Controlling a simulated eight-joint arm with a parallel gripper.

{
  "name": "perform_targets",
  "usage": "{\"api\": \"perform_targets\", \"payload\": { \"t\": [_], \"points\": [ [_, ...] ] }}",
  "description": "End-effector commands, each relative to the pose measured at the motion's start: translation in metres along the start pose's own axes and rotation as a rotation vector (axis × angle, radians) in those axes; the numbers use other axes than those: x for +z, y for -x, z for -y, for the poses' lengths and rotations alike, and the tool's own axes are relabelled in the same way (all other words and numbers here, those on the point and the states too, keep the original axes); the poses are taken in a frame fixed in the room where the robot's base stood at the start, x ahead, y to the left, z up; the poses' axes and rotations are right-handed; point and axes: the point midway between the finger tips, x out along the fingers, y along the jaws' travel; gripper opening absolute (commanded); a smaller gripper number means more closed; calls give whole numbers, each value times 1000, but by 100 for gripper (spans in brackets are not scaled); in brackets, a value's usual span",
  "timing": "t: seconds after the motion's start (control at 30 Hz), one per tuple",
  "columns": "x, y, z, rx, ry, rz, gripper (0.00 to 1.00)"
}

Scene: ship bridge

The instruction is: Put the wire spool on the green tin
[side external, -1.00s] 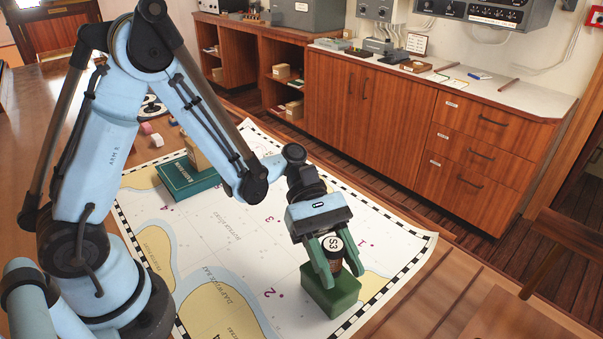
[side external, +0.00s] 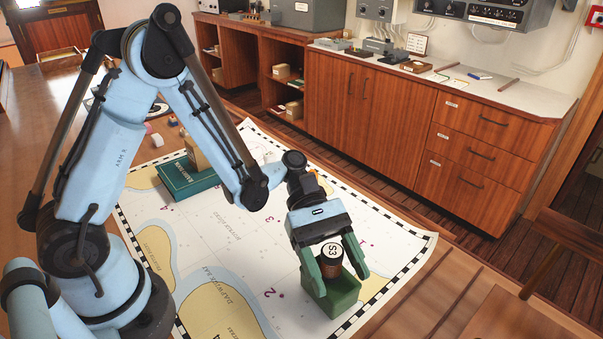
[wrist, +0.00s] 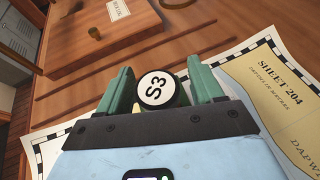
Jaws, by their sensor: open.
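The wire spool (side external: 332,269) has a white top marked S3 and a dark brown body, and it stands upright at the green tin (side external: 340,302), its base low against the tin's top. I cannot tell whether it rests on a flat top or just inside a rim. My gripper (side external: 342,280) is open, its green fingers on either side of the spool. The left finger is close to the spool, and a clear gap shows at the right finger.
The tin stands on a chart (side external: 220,290) near its right edge. A teal book (side external: 187,178) with a tan block (side external: 196,152) on it lies farther back. Small coloured blocks lie beyond the chart. Chart surface left of the tin is clear.

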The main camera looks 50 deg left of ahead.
Motion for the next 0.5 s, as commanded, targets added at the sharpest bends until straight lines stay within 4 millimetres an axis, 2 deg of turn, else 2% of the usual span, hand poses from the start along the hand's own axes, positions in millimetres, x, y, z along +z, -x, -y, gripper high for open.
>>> {"api": "perform_targets", "payload": {
  "t": [0.1, 0.17, 0.5],
  "points": [
    [3, 2, 0, 0, 0, 0, 66],
    [3, 10, 0, 2, 2, 0, 66],
    [2, 63, 0, 3, 2, -1, 66]
  ]
}}
